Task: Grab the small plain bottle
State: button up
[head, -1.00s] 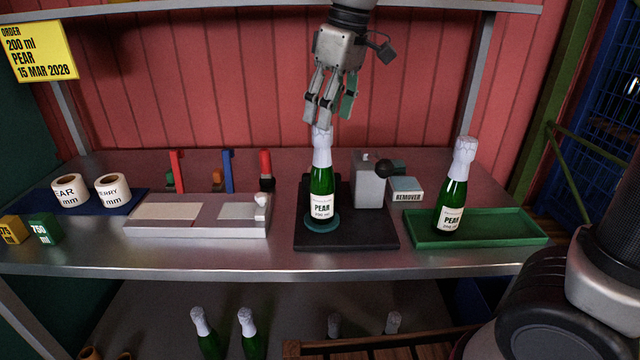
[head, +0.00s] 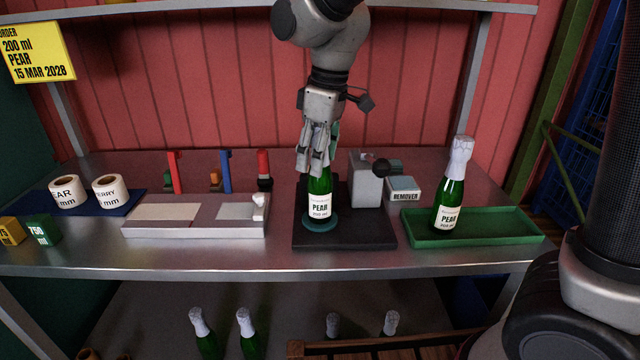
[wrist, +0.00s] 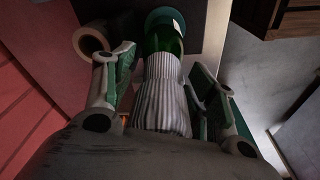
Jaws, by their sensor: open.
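A green bottle (head: 320,202) with a white PEAR label stands upright on a round teal pad of the black stand (head: 350,238). My gripper (head: 316,170) points down over it, with its open fingers on either side of the white foil-covered neck. In the wrist view, the pleated white foil (wrist: 163,95) lies between the two fingers, with a visible gap on the right. A second PEAR bottle (head: 449,205) with white foil stands in the green tray (head: 520,226). No unlabelled bottle shows clearly on the bench.
A grey block with a black knob (head: 380,170) stands close right of the bottle, beside a REMOVER box (head: 404,190). A grey fixture (head: 195,215) and label rolls (head: 66,193) are left. Several foil-topped bottles (head: 245,325) stand below the bench.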

grip_shut()
jog(key=shift+r, duration=0.15)
